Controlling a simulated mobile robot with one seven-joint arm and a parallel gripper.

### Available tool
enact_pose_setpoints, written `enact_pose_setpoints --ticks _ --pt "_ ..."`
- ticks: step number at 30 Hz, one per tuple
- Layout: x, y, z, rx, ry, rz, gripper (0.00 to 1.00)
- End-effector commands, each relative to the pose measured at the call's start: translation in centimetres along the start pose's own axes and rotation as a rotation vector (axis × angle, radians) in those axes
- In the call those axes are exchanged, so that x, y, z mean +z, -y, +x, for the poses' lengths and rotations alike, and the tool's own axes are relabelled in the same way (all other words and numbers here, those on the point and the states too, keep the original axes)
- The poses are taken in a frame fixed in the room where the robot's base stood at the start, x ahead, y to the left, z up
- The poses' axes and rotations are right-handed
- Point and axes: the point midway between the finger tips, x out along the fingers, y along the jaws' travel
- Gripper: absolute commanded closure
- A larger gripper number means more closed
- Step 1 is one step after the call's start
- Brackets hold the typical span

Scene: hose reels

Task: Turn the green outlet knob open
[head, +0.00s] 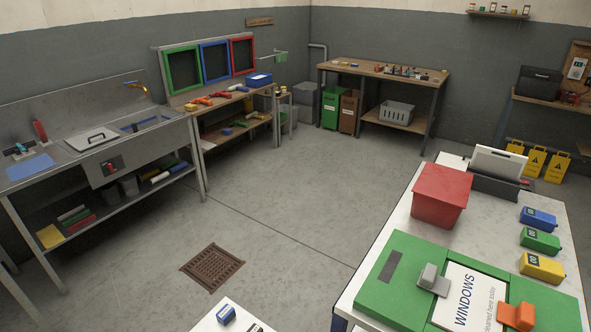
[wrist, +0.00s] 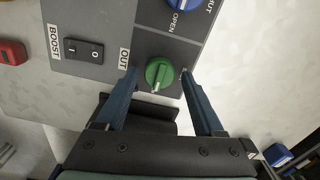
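The green outlet knob (wrist: 159,74) shows in the wrist view on a dark grey panel, beside a label reading OUT. A pale pointer mark on it points toward the bottom of the picture. My gripper (wrist: 160,73) is open, with one blue finger on each side of the knob. A gap shows between the knob and each finger, and I cannot tell how far the fingertips are from the panel. The head view does not show my gripper or the green knob.
A blue knob (wrist: 184,4) with OPEN and SHUT lettering sits close above the green one. A black BOOST rocker switch (wrist: 84,50) and a red part (wrist: 12,52) are to the left. In the head view, a floor drain (head: 212,268) lies in open floor.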

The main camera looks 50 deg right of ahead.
Motion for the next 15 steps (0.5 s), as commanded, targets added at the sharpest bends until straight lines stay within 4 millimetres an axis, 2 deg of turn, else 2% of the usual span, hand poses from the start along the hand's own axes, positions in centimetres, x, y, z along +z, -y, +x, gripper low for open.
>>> enact_pose_setpoints --ticks 10,15 --pt "0.1 -0.1 -0.1 0.001 0.001 -0.002 0.23" --pt "0.1 0.0 -1.3 0.001 0.0 -0.002 0.23"
